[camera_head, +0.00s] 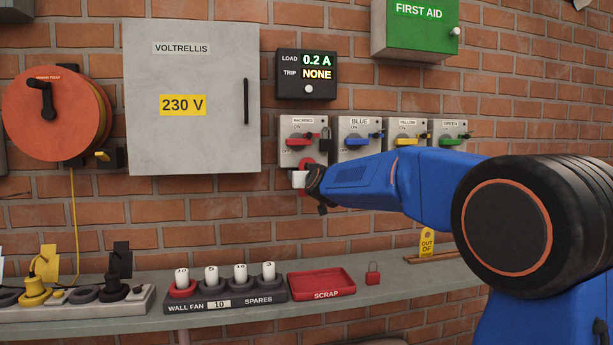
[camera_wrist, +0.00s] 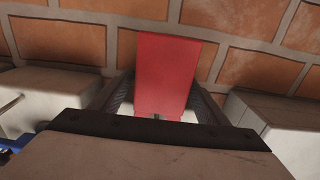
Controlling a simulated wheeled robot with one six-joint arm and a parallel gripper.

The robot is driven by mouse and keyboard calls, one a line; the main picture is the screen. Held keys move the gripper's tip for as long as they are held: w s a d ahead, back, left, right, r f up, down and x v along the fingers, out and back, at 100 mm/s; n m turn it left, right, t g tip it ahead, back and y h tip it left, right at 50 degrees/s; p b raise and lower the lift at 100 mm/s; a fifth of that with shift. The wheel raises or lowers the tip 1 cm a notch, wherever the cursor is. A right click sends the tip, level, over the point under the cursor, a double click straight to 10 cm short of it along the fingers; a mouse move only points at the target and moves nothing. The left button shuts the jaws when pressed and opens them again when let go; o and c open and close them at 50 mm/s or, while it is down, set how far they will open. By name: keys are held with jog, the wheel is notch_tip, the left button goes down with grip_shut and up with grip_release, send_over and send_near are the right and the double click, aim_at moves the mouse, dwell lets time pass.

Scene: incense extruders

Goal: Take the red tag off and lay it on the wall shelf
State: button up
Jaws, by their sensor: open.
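The red tag (camera_wrist: 165,75) stands out in the middle of the wrist view, against the brick wall. My gripper (camera_wrist: 162,100) is open, with one dark finger on each side of the tag; I cannot tell whether they touch it. In the head view my gripper (camera_head: 301,180) is just below the first grey switch box (camera_head: 288,126), which has a red handle and a black padlock (camera_head: 327,142). Only small red parts (camera_head: 306,161) show around the gripper there; the rest is hidden. The grey wall shelf (camera_head: 400,292) runs along the bottom of the head view.
The shelf holds plugs (camera_head: 35,284), a fuse rack (camera_head: 225,300), a red scrap tray (camera_head: 320,282), a red padlock (camera_head: 372,274) and a yellow tag (camera_head: 427,242). Bare shelf shows right of the tray. More switch boxes (camera_head: 410,133) line the wall above my arm.

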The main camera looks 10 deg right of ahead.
jog(key=c, duration=1.1)
jog(key=shift+r, duration=0.25)
jog(key=shift+s, duration=0.1)
jog(key=shift+s+r, duration=0.2)
jog(key=shift+s, duration=2.7)
